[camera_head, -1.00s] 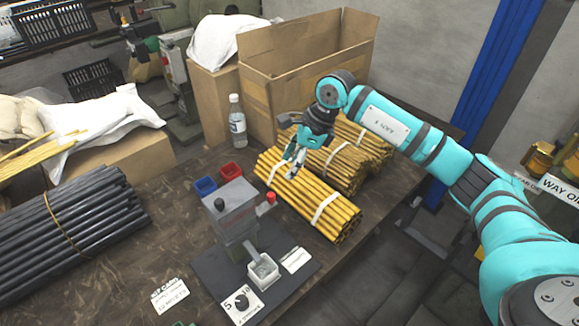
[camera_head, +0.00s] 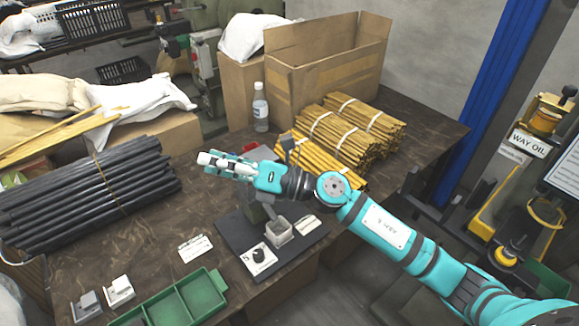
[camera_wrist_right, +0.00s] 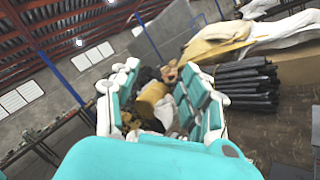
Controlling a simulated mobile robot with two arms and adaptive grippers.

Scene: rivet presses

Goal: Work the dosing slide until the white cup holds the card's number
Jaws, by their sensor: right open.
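My right gripper (camera_head: 212,166) is open and empty, its white fingertips pointing left above the bench; in the right wrist view (camera_wrist_right: 160,85) its fingers are spread apart. It hides most of the grey dosing device (camera_head: 258,153), including its slide. The small square pale cup (camera_head: 279,240) stands on the dark base plate (camera_head: 238,236) in front of the device; its contents are too small to tell. A white card with a black dial (camera_head: 259,258) lies before the cup. Other cards lie left (camera_head: 195,248) and right (camera_head: 307,225), their writing unreadable. My left gripper is not in view.
A green divided tray (camera_head: 178,304) is at the front edge. Dark rods (camera_head: 90,190) lie left; yellow rod bundles (camera_head: 350,135) lie behind. A bottle (camera_head: 260,108) and cardboard box (camera_head: 325,75) stand at the back. Bare bench shows left of the device.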

